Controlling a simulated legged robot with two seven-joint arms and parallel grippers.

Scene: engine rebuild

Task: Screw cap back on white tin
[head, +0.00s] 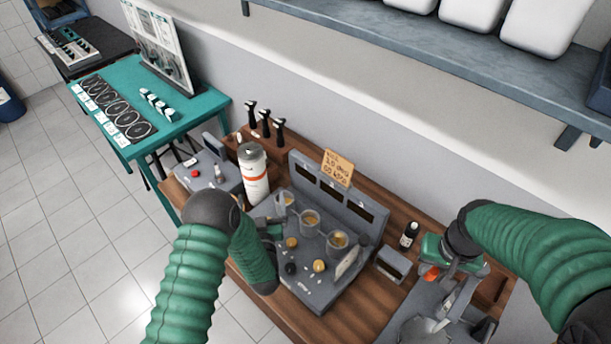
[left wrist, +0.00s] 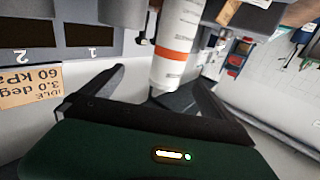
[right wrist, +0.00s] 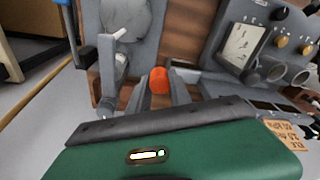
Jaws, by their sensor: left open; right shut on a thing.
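The white tin (head: 253,180) with an orange band stands upright on the wooden bench, left of the grey gauge panel. It also shows in the left wrist view (left wrist: 177,68). My left gripper (head: 274,229) is open beside the tin, near its lower right in the head view. In the left wrist view the tin lies between the lines of the spread fingers; contact is not clear. My right gripper (head: 434,273), at the bench's right side, is shut on an orange cap (right wrist: 159,80). The cap sits between its fingertips in the right wrist view.
The grey panel (head: 309,277) with round cups and knobs stands between my grippers, with a cardboard note (head: 338,168) on top. A small dark bottle (head: 409,234) stands left of my right gripper. Black-handled tools (head: 265,123) stand behind the tin. A shelf (head: 430,55) hangs above.

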